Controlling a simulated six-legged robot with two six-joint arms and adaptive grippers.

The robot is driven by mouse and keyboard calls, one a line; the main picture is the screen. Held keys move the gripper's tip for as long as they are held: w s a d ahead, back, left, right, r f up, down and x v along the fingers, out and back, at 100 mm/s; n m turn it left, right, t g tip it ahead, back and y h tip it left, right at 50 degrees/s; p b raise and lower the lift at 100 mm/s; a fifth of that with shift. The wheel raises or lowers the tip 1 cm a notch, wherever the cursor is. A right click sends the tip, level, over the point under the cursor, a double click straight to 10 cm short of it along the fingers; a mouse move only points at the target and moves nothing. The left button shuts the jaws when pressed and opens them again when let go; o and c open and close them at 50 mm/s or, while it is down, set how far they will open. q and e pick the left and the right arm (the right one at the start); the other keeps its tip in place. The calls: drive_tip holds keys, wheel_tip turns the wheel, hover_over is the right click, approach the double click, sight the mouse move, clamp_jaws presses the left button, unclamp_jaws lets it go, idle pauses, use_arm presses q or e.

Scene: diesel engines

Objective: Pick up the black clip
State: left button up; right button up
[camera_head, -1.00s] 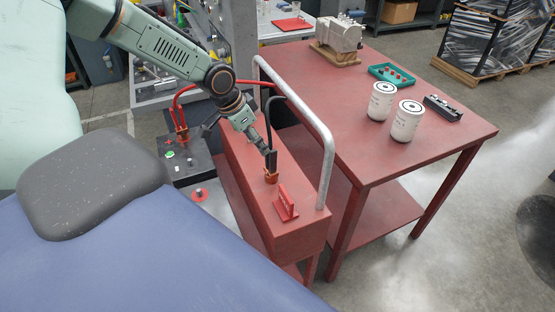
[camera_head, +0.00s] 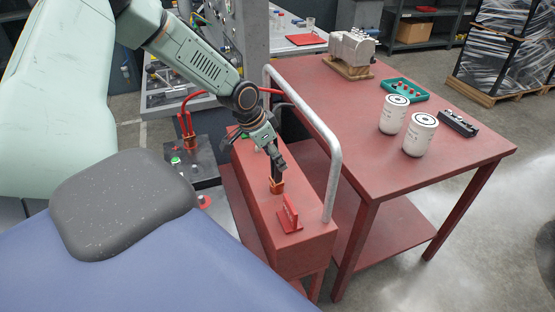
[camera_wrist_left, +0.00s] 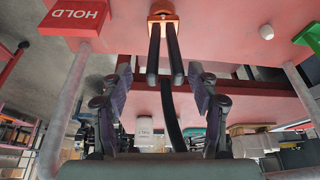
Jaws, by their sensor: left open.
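The black clip (camera_head: 277,186) stands upright on the red box-shaped cart top (camera_head: 255,205), its copper-coloured jaws at the bottom. The left wrist view, upside down, shows its two black handles (camera_wrist_left: 164,55) rising from the copper jaws, with a black cable between them. My left gripper (camera_head: 277,163) is just above the clip and covers much of its handles in the head view. In the left wrist view my left gripper (camera_wrist_left: 163,80) is open, with one finger on each side of the handles and gaps between. My right gripper is in neither view.
A red HOLD sign (camera_head: 289,216) stands in front of the clip. A grey rail (camera_head: 330,150) arches along the cart's right side. A red clip (camera_head: 189,138) sits on a black battery at left. The red table (camera_head: 400,150) bears white filters (camera_head: 420,135).

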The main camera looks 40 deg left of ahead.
sight(277, 174)
use_arm(q)
drive_tip(key=shift+w+d+f+b, duration=0.1)
drive_tip(key=shift+f+b, duration=0.25)
drive_tip(key=shift+f, duration=0.3)
drive_tip(key=shift+w+f, duration=0.2)
drive_tip(key=shift+f, duration=0.1)
drive_tip(key=shift+w+a+f+b, duration=0.35)
drive_tip(key=shift+w+f, duration=0.15)
drive_tip(key=shift+f, duration=0.1)
drive_tip(key=shift+s+d+r, duration=0.35)
drive_tip(key=shift+r, duration=0.1)
drive_tip(key=shift+c, duration=1.8)
drive_tip(key=shift+w+a+f, duration=0.3)
drive_tip(key=c, duration=0.5)
drive_tip(key=shift+s+d+r, duration=0.2)
drive_tip(key=shift+r, duration=0.05)
clamp_jaws()
drive_tip(key=shift+w+a+f, duration=0.15)
drive_tip(key=shift+w, duration=0.05)
